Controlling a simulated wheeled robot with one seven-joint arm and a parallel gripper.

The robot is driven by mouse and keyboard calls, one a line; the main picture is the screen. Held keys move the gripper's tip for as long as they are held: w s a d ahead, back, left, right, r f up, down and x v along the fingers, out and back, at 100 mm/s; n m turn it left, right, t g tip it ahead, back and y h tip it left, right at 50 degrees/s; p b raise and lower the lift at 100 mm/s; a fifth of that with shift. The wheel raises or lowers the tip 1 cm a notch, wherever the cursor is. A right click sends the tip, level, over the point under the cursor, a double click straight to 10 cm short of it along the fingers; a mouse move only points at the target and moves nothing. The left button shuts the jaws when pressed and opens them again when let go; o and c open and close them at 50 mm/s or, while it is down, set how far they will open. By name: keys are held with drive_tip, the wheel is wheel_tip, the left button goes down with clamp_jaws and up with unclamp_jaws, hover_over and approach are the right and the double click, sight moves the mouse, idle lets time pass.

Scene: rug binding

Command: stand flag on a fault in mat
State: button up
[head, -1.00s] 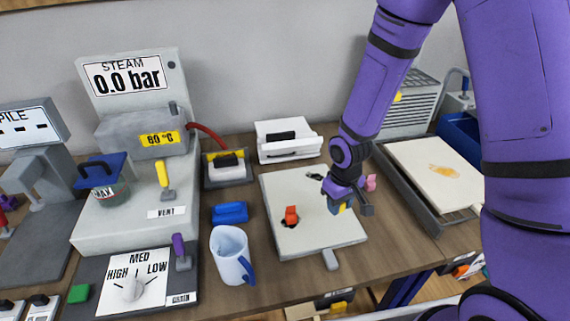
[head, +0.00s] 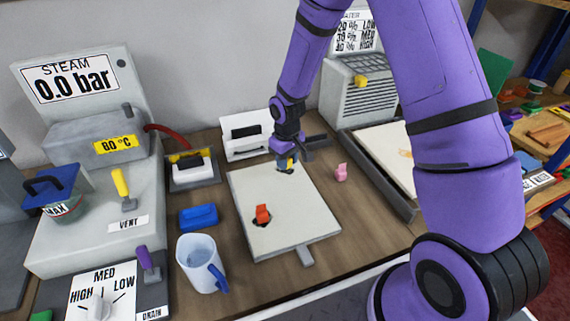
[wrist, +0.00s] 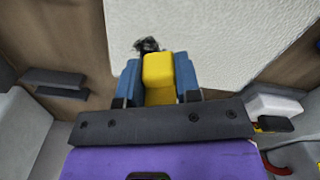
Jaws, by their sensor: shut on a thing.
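The pale square mat (head: 290,208) lies on the wooden bench; it also fills the top of the wrist view (wrist: 225,35). A red flag (head: 263,212) stands on a dark spot near the mat's left front. My gripper (head: 287,165) is low over the mat's far part, shut on a yellow flag (wrist: 159,72) between its blue fingers. In the wrist view a dark, ragged fault (wrist: 147,45) shows just beyond the yellow flag's tip, partly hidden. I cannot tell whether the yellow flag touches the mat.
A pink piece (head: 341,173) stands right of the mat. A blue block (head: 198,217) and a white jug (head: 200,262) are to its left. A white holder (head: 246,134) stands behind it, and a grey tray (head: 380,170) at the right.

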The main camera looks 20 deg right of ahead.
drive_tip(key=shift+w+d+f, duration=0.1)
drive_tip(key=shift+w+d, duration=0.05)
drive_tip(key=shift+w, duration=0.45)
drive_tip(key=shift+w+d+f, duration=0.1)
drive_tip(key=shift+w, duration=0.5)
drive_tip(key=shift+f, duration=1.7)
drive_tip(key=o, duration=0.9)
drive_tip(key=shift+f, duration=0.1)
wheel_tip(320, 180, up, 12)
drive_tip(key=shift+s+r, duration=0.1)
drive_tip(key=shift+r, duration=0.1)
